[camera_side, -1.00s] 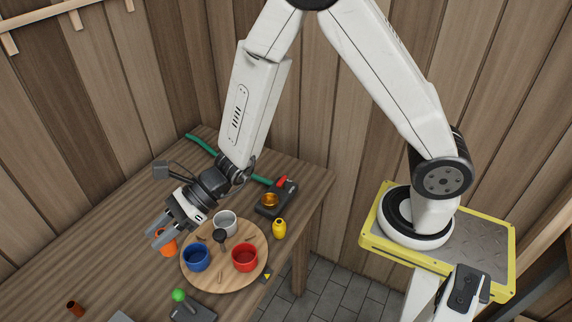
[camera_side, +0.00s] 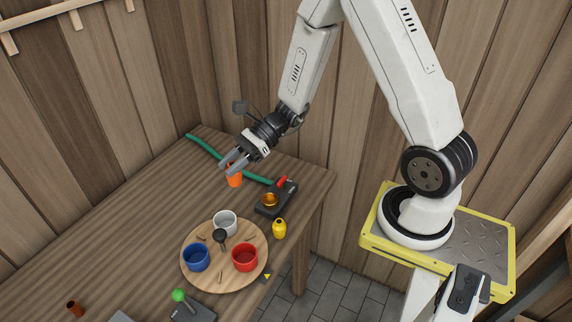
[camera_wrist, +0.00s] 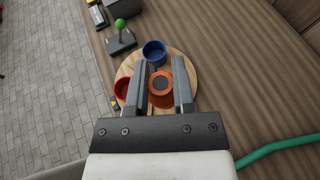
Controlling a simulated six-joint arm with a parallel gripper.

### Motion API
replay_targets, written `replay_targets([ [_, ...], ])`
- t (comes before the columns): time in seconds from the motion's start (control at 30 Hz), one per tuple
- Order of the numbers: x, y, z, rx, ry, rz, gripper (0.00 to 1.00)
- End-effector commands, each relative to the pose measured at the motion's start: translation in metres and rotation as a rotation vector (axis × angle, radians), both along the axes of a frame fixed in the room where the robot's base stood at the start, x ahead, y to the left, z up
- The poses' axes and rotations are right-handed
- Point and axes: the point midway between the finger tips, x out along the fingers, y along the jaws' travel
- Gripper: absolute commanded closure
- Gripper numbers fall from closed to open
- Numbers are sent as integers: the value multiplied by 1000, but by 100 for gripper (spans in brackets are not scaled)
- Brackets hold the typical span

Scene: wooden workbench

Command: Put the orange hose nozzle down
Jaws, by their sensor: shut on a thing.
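The orange hose nozzle (camera_side: 235,179) is between the fingers of my gripper (camera_side: 233,165) in the side view. My gripper is shut on it and holds it near the back of the workbench, close to the green hose (camera_side: 205,147). How far it is above the bench top is hard to tell. In the wrist view the nozzle (camera_wrist: 161,88) shows end-on, with a dark round centre, between the two grey fingers (camera_wrist: 162,85). The green hose also shows in the wrist view (camera_wrist: 285,144) at the lower right.
A round wooden board (camera_side: 222,285) carries a white cup (camera_side: 225,222), a blue cup (camera_side: 196,258) and a red cup (camera_side: 245,258). A yellow bottle (camera_side: 279,229) and a dark box with a red lever (camera_side: 276,201) stand near the right edge.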

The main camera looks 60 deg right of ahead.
Motion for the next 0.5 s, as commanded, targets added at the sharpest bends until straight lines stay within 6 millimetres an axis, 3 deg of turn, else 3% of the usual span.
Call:
replay_targets([
  [0.1, -11, -28, 0, 1, 0, -7, 100],
  [0.5, -60, -103, -1, 2, -1, -6, 100],
])
